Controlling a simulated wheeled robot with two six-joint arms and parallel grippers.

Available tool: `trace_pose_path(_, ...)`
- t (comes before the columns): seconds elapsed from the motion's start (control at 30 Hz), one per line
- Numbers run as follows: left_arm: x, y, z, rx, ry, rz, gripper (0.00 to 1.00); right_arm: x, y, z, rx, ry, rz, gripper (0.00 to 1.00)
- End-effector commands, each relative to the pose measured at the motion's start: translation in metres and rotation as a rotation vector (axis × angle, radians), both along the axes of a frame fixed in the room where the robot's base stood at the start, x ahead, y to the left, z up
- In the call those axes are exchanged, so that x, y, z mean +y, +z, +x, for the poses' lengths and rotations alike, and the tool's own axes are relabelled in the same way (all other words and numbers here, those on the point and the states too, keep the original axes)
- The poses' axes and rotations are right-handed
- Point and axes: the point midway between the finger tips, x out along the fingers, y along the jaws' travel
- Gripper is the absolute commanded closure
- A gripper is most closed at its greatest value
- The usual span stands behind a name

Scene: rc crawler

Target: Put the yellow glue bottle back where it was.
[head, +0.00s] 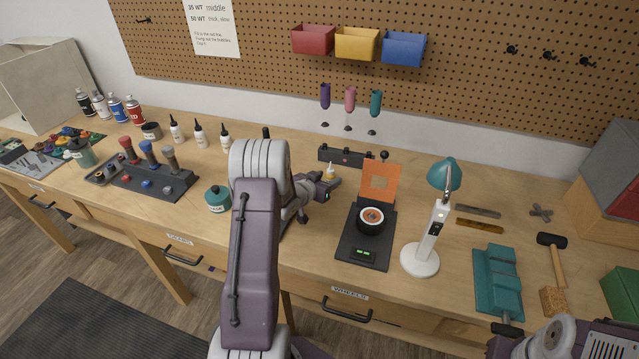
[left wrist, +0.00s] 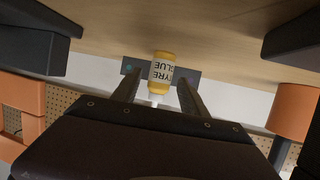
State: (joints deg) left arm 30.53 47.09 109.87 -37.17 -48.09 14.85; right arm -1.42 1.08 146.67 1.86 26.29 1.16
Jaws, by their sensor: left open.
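The yellow glue bottle (head: 331,172) is upright at the middle of the bench, partly hidden by my left gripper in the head view. In the left wrist view, the bottle (left wrist: 161,72) appears upside down, its label reading TYRE GLUE and its pale nozzle toward the gripper body. My left gripper (head: 333,186) is open around it. In the left wrist view, one finger (left wrist: 127,87) is on each side of the bottle; contact is unclear. Whether the base touches the bench cannot be told. My right gripper is out of view; only part of that arm shows.
A dark low rack (head: 346,156) stands behind the bottle. To the right are a wheel on a black scale (head: 366,250) with an orange panel (head: 380,184), and a lamp (head: 420,261). A teal jar (head: 217,199) and white bottles (head: 199,135) stand left.

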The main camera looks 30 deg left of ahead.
Motion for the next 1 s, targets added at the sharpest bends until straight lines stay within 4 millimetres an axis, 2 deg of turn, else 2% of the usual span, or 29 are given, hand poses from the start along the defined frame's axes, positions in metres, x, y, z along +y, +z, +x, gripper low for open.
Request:
trace_pose_path(0.2, 0.0, 0.019, -0.046, -0.001, 0.003, 0.0, 0.49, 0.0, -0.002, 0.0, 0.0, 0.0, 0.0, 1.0)
trace_pose_path(0.43, -0.001, 0.034, -0.084, -0.003, 0.003, 0.001, 0.49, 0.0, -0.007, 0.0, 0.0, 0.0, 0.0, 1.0)
trace_pose_path(0.6, -0.002, 0.039, -0.095, -0.001, 0.001, 0.0, 0.49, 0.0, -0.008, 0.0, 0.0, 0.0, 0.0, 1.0)
trace_pose_path(1.0, -0.002, 0.04, -0.096, -0.001, 0.0, 0.0, 0.49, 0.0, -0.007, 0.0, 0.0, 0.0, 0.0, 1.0)
